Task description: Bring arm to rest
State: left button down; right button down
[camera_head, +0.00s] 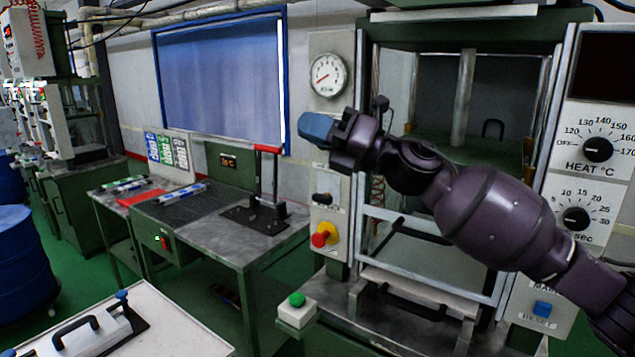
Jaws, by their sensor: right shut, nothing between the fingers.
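My right arm comes in from the right edge and reaches left across the front of the press (400,258). My right gripper (318,128) is at its end, with blue fingertips shut and nothing between them. It hangs in the air just below the round pressure gauge (328,75) and in front of the press's left control panel. I cannot tell whether it touches the panel. The arm hides part of the press opening. My left gripper is not in view.
A red-and-yellow emergency knob (324,234) and a green button box (296,311) are below the gripper. A green workbench (262,248) with a red-handled lever press (266,185) stands left. A white table (165,325) with a black-handled mould (97,329) is at the lower left. A blue barrel (22,265) stands far left.

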jog(key=d+f+m+t+h, duration=0.4)
jog(key=d+f+m+h, duration=0.15)
jog(key=f+m, duration=0.5)
jog(key=d+f+m+t+h, duration=0.4)
jog(key=d+f+m+t, duration=0.15)
jog(key=f+m, duration=0.55)
jog(key=d+f+m+t+h, duration=0.4)
jog(key=d+f+m+h, duration=0.15)
jog(key=f+m, duration=0.5)
jog(key=s+d+f+m+g+h, duration=0.2)
jog(key=s+d+f+m, duration=0.1)
jog(key=s+f, duration=0.5)
jog(key=s+d+f+m+g+h, duration=0.2)
jog(key=s+d+f, duration=0.3)
jog(key=s+f, duration=0.4)
jog(key=s+d+f+m+g+h, duration=0.2)
jog(key=s+d+f+m+g, duration=0.1)
jog(key=s+f, duration=0.6)
jog(key=shift+s+d+f+m, duration=0.2)
jog(key=shift+s+d+m, duration=0.3)
jog(key=shift+s+m, duration=0.5)
jog(key=shift+a, duration=0.15)
